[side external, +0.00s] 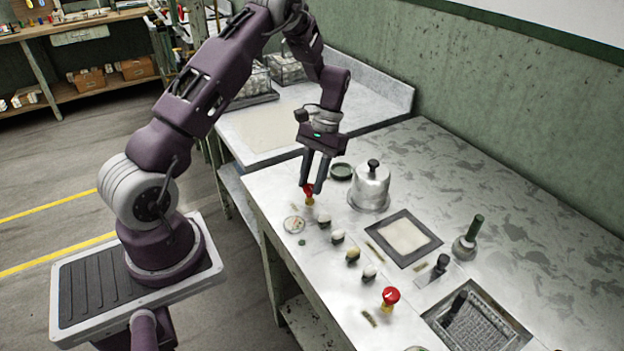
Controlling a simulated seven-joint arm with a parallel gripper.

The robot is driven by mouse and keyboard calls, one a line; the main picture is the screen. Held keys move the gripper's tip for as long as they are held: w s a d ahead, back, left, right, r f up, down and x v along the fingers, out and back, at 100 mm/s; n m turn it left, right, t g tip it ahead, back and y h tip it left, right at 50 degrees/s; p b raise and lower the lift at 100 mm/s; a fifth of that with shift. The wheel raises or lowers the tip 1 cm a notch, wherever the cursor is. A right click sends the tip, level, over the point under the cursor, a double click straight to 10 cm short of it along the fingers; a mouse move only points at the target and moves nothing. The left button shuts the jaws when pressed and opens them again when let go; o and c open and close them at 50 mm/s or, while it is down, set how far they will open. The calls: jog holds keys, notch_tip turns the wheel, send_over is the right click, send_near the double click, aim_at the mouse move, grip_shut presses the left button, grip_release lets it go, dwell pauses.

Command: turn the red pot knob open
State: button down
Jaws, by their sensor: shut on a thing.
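Several pale knobs (338,236) run along the front of the worktop toward a red mushroom button (390,296). A square framed plate (405,237), a green-handled lever (468,240) and a recessed basin (478,318) are farther right.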

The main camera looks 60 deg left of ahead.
dwell(0.5)
jog(key=c, duration=1.1)
grip_release()
jog(key=v, duration=0.7)
jog(key=s+d+r+m+t+y, duration=0.1)
jog(key=s+d+r+t, duration=0.15)
jog(key=d+r, duration=0.4)
jog(key=s+d+r+m+t, duration=0.1)
jog(key=s+d+r+t, duration=0.15)
jog(key=r, duration=0.65)
jog(key=s+d+r+m+t, duration=0.1)
jog(key=s+d, duration=0.3)
jog(key=s, duration=0.4)
jog(key=s+d+r+m+t, duration=0.1)
jog(key=s+d+r+t, duration=0.1)
jog(key=s, duration=0.7)
jog(key=d+t, duration=0.1)
jog(key=d, duration=0.1)
jog(key=shift+d+t+y, duration=0.3)
jog(key=shift+t+y, duration=0.1)
